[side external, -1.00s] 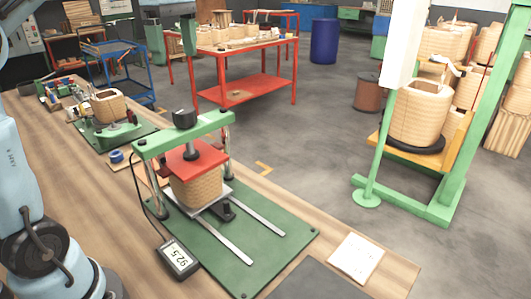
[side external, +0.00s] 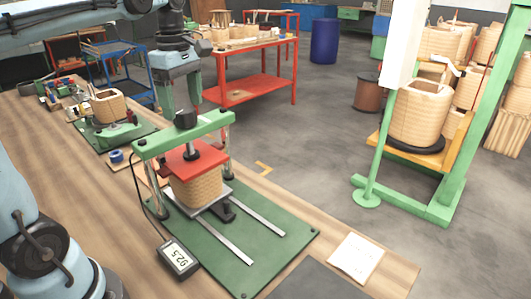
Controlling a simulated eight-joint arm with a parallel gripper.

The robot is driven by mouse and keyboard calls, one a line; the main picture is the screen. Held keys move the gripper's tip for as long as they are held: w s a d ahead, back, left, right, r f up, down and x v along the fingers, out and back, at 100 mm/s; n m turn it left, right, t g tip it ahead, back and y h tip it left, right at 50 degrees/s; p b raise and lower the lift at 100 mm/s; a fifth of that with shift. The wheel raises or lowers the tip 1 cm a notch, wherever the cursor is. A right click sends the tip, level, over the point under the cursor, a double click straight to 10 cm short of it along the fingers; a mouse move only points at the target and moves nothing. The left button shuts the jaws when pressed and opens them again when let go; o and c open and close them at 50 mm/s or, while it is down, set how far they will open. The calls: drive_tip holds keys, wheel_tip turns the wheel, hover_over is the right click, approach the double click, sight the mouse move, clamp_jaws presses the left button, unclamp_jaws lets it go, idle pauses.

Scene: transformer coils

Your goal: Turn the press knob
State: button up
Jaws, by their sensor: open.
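The press knob (side external: 186,119) is a black cylinder on top of the press's green crossbar (side external: 160,142). Below it, a red plate (side external: 190,160) rests on a tan wound coil (side external: 197,188). My gripper (side external: 182,104) points down just above the knob, with its fingers apart and their tips near the knob's top. I cannot tell whether a finger touches the knob. The far side of the knob is hidden.
The press stands on a green base plate (side external: 262,240) with two metal rails. A cabled digital readout (side external: 179,258) lies in front. A second coil fixture (side external: 110,135) stands behind left. White paper (side external: 356,257) lies at right. A green frame (side external: 470,110) stands on the floor.

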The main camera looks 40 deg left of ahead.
drive_tip(key=shift+f, duration=0.85)
